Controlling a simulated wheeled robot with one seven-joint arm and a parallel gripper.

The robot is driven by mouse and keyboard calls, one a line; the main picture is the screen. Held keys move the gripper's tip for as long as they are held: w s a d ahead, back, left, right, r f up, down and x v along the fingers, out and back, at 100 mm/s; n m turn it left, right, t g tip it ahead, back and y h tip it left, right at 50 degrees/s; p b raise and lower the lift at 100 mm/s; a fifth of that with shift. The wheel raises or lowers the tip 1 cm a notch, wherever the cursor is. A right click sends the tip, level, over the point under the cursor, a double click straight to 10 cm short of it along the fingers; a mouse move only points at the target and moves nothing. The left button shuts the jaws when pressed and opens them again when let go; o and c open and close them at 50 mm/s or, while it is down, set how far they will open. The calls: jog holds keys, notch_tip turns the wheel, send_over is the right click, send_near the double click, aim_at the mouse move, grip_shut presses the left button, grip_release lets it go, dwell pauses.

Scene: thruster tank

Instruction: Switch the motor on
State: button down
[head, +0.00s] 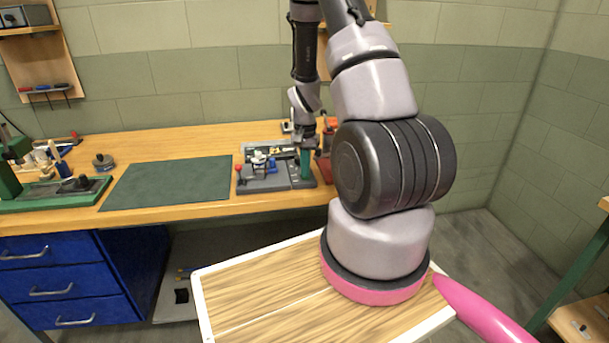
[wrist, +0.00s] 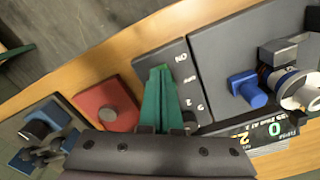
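My gripper (wrist: 160,75) points down at the grey control panel (wrist: 182,62), with its green fingers close together and nothing visible between them. The panel carries the printed word ON and other small marks beside the fingers. The fingertips cover part of the panel, so the switch is hidden or cannot be made out. A small bright green patch shows at the tips. In the head view, my gripper (head: 305,165) is at the right part of the grey test rig (head: 270,183). A silver and dark cylindrical part (wrist: 287,82), possibly the motor, sits beside a blue block (wrist: 247,88).
A lit display (wrist: 268,132) is right of my gripper. The green mat (head: 170,183) is clear.

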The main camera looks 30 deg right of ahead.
jog(key=shift+r, duration=3.45)
jog(key=s+a+r+n+t+y, duration=0.1)
jog(key=s+a+r+t, duration=0.15)
jog(key=r, duration=0.75)
jog(key=s+a+r+n+t, duration=0.1)
jog(key=a+r, duration=0.3)
jog(key=r, duration=0.6)
jog(key=s+a+r+n+t, duration=0.1)
jog(key=s+a+r+t, duration=0.1)
jog(key=s+r, duration=0.4)
jog(key=s+a+r+n+t+y, duration=0.1)
jog(key=s+a+r, duration=0.4)
jog(key=s, duration=0.5)
notch_tip(320, 180, up, 3)
jog(key=shift+f+n+t, duration=0.2)
jog(key=shift+n+t, duration=0.15)
jog(key=shift+n, duration=0.15)
jog(key=shift+d, duration=0.1)
